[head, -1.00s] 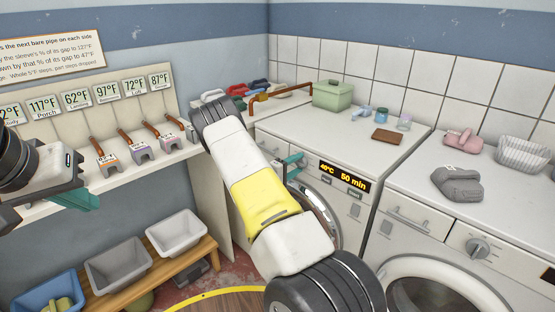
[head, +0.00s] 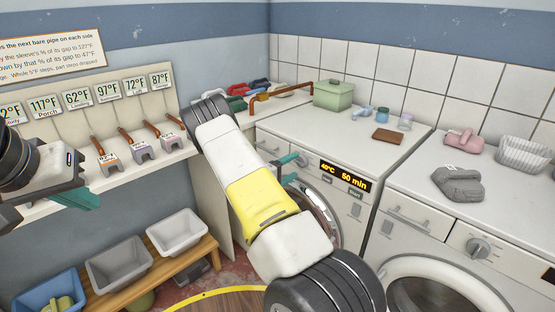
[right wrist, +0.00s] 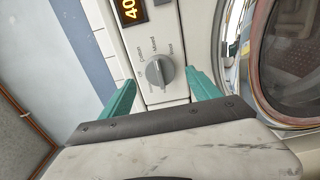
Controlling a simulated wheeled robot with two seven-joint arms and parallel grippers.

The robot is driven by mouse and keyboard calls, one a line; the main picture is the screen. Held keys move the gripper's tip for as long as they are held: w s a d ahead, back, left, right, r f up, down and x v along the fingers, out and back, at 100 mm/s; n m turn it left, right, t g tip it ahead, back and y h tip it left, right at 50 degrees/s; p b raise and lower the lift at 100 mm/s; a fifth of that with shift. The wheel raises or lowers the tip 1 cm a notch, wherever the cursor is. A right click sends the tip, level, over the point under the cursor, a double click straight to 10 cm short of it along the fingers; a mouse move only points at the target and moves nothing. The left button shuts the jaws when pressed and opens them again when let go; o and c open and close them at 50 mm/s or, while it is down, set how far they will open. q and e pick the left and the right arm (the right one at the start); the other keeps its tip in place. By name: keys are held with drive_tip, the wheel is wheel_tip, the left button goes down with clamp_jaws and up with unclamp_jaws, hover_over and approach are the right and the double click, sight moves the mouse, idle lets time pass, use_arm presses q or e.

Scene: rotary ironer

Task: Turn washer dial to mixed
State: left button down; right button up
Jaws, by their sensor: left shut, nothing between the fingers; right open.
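The washer (head: 345,135) is the white machine in the middle of the head view, with a lit display reading 40°C and 50 min. Its grey dial (right wrist: 160,72) shows in the right wrist view with small printed labels around it; one looks like "Mixed". I cannot surely tell which label the dial points to. My right gripper (right wrist: 160,80) is open, its teal fingers on either side of the dial with gaps showing. In the head view the right gripper (head: 289,164) is partly hidden by my arm, which hides the dial. My left gripper (head: 77,199) is shut and empty by the shelf.
A second white machine (head: 440,216) with its own dial (head: 478,247) stands at right, with grey folded cloth (head: 458,184) on top. A green box (head: 333,95) and a brown wallet-like item (head: 388,136) lie on the washer top. Bins (head: 120,262) sit on a low bench at left.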

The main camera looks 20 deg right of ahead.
drive_tip(key=shift+v, duration=2.35)
